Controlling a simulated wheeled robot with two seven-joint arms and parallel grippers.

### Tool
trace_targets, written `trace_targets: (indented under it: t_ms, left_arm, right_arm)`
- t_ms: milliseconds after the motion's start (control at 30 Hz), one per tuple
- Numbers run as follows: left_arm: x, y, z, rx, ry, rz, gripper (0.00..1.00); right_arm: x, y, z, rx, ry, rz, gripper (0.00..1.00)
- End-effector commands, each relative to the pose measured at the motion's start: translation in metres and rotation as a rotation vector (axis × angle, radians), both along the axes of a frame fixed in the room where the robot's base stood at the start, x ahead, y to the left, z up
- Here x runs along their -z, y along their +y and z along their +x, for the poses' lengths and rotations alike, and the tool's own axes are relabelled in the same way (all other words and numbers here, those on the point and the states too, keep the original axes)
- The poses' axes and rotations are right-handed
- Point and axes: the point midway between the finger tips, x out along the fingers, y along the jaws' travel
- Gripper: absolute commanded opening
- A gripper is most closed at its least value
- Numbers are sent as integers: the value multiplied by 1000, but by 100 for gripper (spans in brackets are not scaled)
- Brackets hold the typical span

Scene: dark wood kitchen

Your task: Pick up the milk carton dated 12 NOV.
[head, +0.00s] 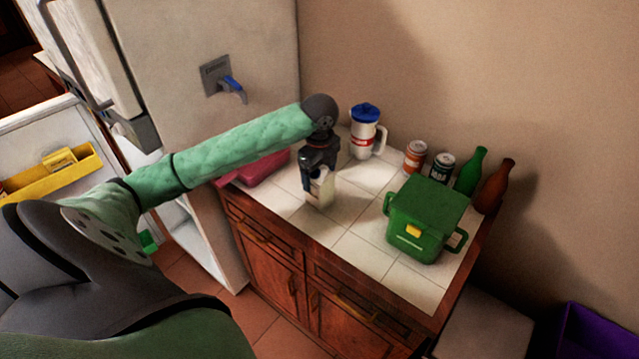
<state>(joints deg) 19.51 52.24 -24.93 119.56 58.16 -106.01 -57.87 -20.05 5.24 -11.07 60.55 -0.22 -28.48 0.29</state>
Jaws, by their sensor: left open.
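A small pale carton (320,193) stands on the white-tiled counter (345,245), near its middle. Any date on it is too small to read. My left gripper (316,176) points down right at the carton's top, with its jaws open. The dark gripper body hides the carton's upper part, and I cannot tell whether the fingers touch it. My right gripper is not in view.
A white jug with a blue lid (364,137) stands behind the gripper. A green lidded container (428,215), two cans (414,157) and two bottles (468,174) stand to the right. A pink object (262,168) lies left. The fridge (215,40) is beside the counter.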

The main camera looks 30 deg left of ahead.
Motion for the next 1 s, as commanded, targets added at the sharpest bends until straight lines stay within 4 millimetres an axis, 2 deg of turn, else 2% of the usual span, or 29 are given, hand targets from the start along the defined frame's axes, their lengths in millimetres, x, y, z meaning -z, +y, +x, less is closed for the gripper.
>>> trace_targets:
  t_ms: [333, 367, 667, 1000]
  left_arm:
    - [7, 0, 0, 0, -1, 0, 82]
    - [7, 0, 0, 0, -1, 0, 78]
    - [6, 0, 0, 0, -1, 0, 19]
    - [3, 0, 1, 0, -3, 1, 19]
  right_arm:
    - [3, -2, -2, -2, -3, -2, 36]
    - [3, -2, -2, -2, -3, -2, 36]
    - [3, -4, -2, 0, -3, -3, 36]
    - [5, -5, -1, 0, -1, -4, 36]
